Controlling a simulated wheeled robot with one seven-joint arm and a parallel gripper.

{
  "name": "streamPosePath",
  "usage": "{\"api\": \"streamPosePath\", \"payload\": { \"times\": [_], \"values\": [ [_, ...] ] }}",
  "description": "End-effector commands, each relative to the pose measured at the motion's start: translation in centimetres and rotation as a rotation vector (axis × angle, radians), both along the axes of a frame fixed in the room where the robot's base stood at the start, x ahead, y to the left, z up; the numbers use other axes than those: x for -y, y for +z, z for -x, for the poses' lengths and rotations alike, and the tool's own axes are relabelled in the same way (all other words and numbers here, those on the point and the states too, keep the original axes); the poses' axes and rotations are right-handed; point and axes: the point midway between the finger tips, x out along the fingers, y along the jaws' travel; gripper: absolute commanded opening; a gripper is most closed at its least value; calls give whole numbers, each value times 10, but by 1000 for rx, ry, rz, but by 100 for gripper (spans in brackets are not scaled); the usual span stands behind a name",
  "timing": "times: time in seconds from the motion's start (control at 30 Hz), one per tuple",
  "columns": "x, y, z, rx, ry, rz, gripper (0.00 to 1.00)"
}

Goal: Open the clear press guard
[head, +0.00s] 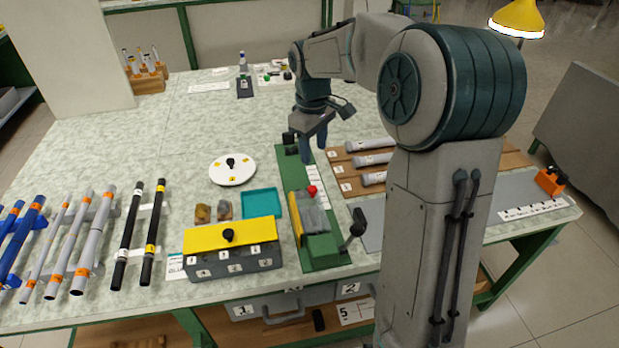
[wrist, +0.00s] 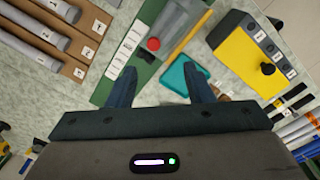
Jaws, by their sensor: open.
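The press stands on a long green base (head: 328,254) at the front middle of the table. A grey, partly see-through block (head: 312,216) sits on it, and I cannot tell the clear guard's edges from the press body. A red knob (head: 312,190) is at its far end, with a yellow strip (head: 296,214) along its left side. The red knob (wrist: 153,44) also shows in the wrist view, just beyond the fingertips. My gripper (wrist: 160,72) is open and empty, pointing down over the green base. In the head view my gripper (head: 305,150) is beyond the red knob, apart from it.
A black-knobbed lever (head: 356,225) stands at the press's right. A teal tray (head: 262,202) and a yellow-lidded box (head: 231,240) are at its left. Grey rods (head: 372,160) lie on a brown rack at its right.

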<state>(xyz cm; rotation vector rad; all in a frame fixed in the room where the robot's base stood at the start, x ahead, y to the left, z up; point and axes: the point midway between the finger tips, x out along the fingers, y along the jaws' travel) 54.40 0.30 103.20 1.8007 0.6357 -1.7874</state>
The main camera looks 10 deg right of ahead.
Motion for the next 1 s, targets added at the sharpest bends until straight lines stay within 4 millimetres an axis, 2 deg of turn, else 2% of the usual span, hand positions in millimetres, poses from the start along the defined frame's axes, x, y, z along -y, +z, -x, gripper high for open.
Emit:
{"api": "streamPosePath", "payload": {
  "times": [0.03,0.13,0.37,0.47,0.8,1.0],
  "values": [
    [2,-5,-10,-8,20,-11,47],
    [4,-10,-21,-18,51,-24,47],
    [5,-25,-28,-24,74,-31,47],
    [5,-41,-27,-24,73,-31,47],
    [5,-113,-27,-25,72,-31,47],
    [5,-140,-27,-23,71,-31,47]
  ]
}}
